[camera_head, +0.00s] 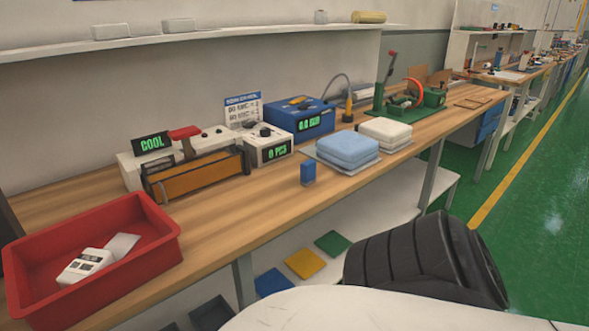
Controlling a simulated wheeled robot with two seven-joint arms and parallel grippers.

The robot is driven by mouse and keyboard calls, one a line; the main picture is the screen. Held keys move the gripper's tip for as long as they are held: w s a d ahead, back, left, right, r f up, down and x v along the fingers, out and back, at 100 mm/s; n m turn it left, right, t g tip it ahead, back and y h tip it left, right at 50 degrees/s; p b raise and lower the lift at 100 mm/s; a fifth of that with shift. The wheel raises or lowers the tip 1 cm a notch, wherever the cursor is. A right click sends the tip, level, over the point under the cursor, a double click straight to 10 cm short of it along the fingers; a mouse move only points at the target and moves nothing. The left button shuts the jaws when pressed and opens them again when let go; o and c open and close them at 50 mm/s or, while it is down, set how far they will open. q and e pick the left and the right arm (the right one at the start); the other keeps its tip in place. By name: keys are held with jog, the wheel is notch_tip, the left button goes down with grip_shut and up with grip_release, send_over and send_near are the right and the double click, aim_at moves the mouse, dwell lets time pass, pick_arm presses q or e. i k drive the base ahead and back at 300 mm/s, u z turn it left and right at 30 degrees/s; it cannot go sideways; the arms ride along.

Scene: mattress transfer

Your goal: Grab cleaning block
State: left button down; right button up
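A small blue block (308,173), which looks like the cleaning block, stands upright on the wooden workbench (215,216). It is near the bench's front edge, just left of the stacked pads. Nothing is holding it. Neither of my grippers shows in the head view.
A red bin (22,258) with white items is at the left. Behind the block are a white "0 PCS" box (268,153), a blue device (300,119) and a sealing machine (197,178). Light blue pads (347,148) and white pads (385,133) lie right. Bench is clear left of the block.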

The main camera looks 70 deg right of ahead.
aim_at(308, 168)
jog(key=i, duration=0.25)
jog(key=z, duration=1.2)
